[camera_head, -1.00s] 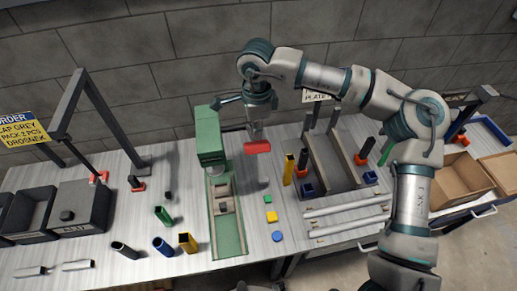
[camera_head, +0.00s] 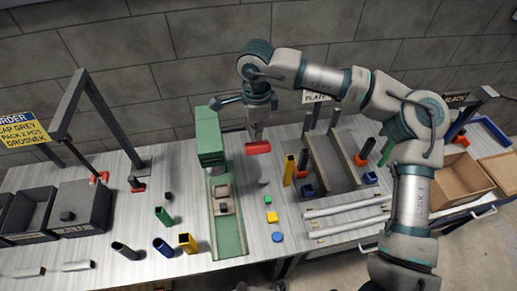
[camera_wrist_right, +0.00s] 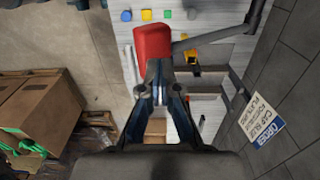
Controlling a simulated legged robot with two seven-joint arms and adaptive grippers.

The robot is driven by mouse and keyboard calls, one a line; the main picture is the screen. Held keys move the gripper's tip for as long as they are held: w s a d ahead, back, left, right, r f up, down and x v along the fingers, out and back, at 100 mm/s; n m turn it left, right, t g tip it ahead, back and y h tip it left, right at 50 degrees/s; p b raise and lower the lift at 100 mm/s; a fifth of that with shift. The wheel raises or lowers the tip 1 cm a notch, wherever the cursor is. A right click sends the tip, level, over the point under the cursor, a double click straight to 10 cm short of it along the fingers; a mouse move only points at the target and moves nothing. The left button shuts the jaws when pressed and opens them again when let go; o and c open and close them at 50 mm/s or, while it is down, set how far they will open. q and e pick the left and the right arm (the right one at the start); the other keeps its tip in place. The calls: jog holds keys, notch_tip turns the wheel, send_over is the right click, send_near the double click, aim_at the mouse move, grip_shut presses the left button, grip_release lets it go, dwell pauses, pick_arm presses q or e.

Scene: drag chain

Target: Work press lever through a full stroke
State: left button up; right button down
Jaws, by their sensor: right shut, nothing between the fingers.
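The green press (camera_head: 210,140) stands on the bench left of centre, with a long green bed running toward the front. Its lever ends in a red handle (camera_head: 258,147), to the right of the press head. In the wrist view the red handle (camera_wrist_right: 153,42) sits just beyond my fingertips, and the grey lever rod (camera_wrist_right: 222,35) runs off to its right. My right gripper (camera_head: 255,136) is shut and empty, pointing down over the red handle. Its fingertips (camera_wrist_right: 160,72) are at or very near the handle; contact is unclear. My left gripper is not in view.
Yellow, blue, green and black tubes stand around the press, including a yellow tube (camera_head: 289,170) to its right. Grey bins (camera_head: 80,211) and a black frame (camera_head: 70,105) are at left. A cardboard box (camera_head: 462,177) is at right.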

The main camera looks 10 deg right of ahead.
aim_at(258, 145)
jog(key=shift+f, duration=0.15)
jog(key=shift+f+b, duration=1)
jog(key=shift+f, duration=0.55)
jog(key=shift+s+f+b, duration=0.35)
jog(key=shift+f+b, duration=0.2)
jog(key=shift+b, duration=0.05)
jog(key=shift+s+f+b, duration=0.3)
jog(key=shift+f+b, duration=0.2)
jog(key=shift+b, duration=0.1)
jog(key=shift+s, duration=0.1)
jog(key=shift+s+f+b, duration=0.25)
jog(key=shift+f+b, duration=0.35)
jog(key=shift+f, duration=0.05)
jog(key=shift+s+f+b, duration=0.25)
jog(key=shift+f+b, duration=0.3)
jog(key=shift+f, duration=0.1)
